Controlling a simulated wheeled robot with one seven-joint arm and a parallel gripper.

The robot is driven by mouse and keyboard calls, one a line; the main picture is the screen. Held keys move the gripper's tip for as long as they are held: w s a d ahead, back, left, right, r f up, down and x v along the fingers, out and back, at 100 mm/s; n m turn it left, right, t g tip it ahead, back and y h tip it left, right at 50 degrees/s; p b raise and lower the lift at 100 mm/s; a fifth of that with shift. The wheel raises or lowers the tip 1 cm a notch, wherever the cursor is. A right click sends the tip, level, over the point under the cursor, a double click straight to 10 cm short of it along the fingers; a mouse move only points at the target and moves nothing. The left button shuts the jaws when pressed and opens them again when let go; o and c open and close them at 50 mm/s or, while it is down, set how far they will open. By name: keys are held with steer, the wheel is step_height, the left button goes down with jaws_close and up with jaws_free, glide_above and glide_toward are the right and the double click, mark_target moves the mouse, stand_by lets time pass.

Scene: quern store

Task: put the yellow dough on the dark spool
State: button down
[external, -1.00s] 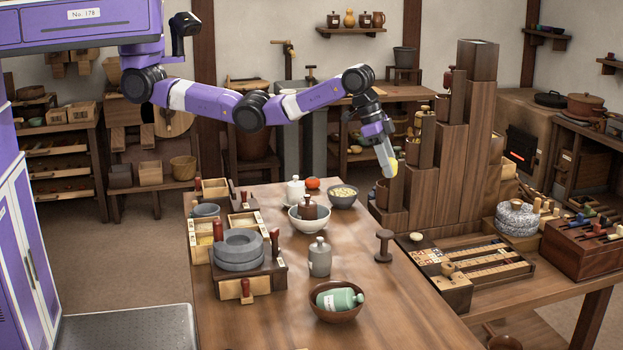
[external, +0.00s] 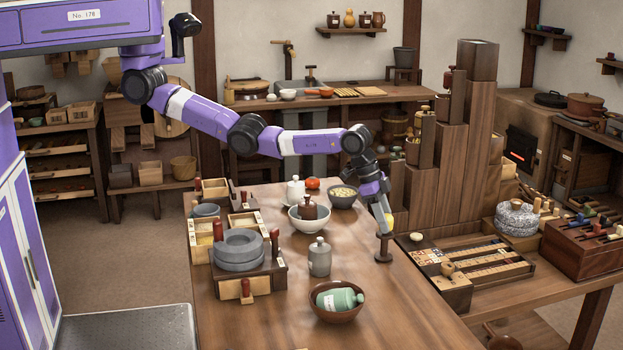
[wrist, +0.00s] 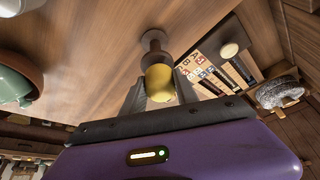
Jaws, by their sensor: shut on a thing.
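The yellow dough (external: 390,219) is a small rounded lump held between the fingers of my gripper (external: 384,226). In the wrist view the dough (wrist: 159,86) sits between the two grey fingers (wrist: 160,90). The dark spool (external: 383,252) stands upright near the right edge of the long wooden table. My gripper points down over it, with the fingertips close to its top. In the wrist view the spool (wrist: 153,41) shows just beyond the dough, its top partly hidden. I cannot tell whether dough and spool touch.
A grey lidded jar (external: 319,258) and a brown bowl with a green bottle (external: 338,314) stand left and front of the spool. Stepped wooden blocks (external: 422,200) rise behind, right. A game box (external: 475,265) lies to the right.

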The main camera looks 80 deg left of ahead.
steer(key=shift+f, duration=0.3)
steer(key=shift+f, duration=0.1)
steer(key=c, duration=0.9)
jaws_free()
steer(key=shift+c, duration=0.2)
steer(key=shift+r, duration=0.55)
steer(key=p+v, duration=0.1)
steer(key=v, duration=1)
steer(key=shift+s, duration=0.2)
steer(key=shift+a, duration=0.1)
